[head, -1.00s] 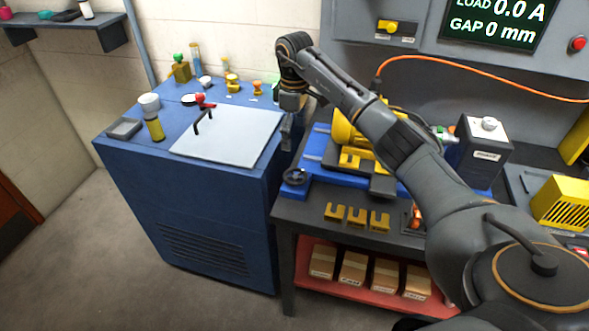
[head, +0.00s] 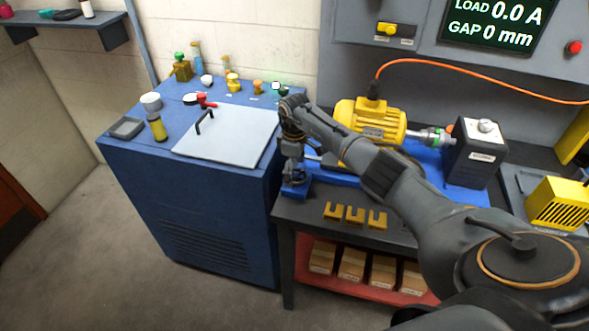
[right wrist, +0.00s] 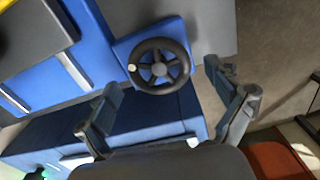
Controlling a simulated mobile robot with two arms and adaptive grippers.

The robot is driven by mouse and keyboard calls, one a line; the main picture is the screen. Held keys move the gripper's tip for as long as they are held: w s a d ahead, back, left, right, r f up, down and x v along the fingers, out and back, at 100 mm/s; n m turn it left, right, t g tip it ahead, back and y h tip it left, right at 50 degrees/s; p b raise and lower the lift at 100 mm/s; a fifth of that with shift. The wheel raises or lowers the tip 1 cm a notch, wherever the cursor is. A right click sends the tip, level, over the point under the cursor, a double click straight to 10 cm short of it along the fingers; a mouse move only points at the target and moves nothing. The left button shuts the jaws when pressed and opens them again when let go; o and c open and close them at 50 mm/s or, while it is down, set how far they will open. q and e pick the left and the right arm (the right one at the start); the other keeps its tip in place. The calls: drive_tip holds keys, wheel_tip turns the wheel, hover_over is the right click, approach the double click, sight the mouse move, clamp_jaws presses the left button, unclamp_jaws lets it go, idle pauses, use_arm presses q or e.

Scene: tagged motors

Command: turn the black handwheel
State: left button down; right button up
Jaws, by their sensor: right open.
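The black handwheel (right wrist: 159,69) shows whole in the right wrist view, a spoked ring with a small pale knob on its left rim, mounted at the end of a blue base (right wrist: 122,45). My right gripper (right wrist: 163,80) is open, with one finger to the wheel's lower left and the other to its right. The fingers do not appear to touch the wheel. In the head view my right gripper (head: 294,168) points down over the wheel's place at the blue base's left end and largely hides it. My left gripper is not in view.
A yellow motor (head: 370,122) sits on the blue base, coupled toward a dark box (head: 478,155) at right. A blue cabinet (head: 205,215) stands close to the left of the bench. Yellow slotted blocks (head: 355,217) lie along the bench's front. An orange cable (head: 450,66) hangs behind.

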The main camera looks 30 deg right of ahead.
drive_tip(key=c, duration=1.2)
drive_tip(key=shift+o, duration=0.2)
drive_tip(key=shift+n, duration=0.4)
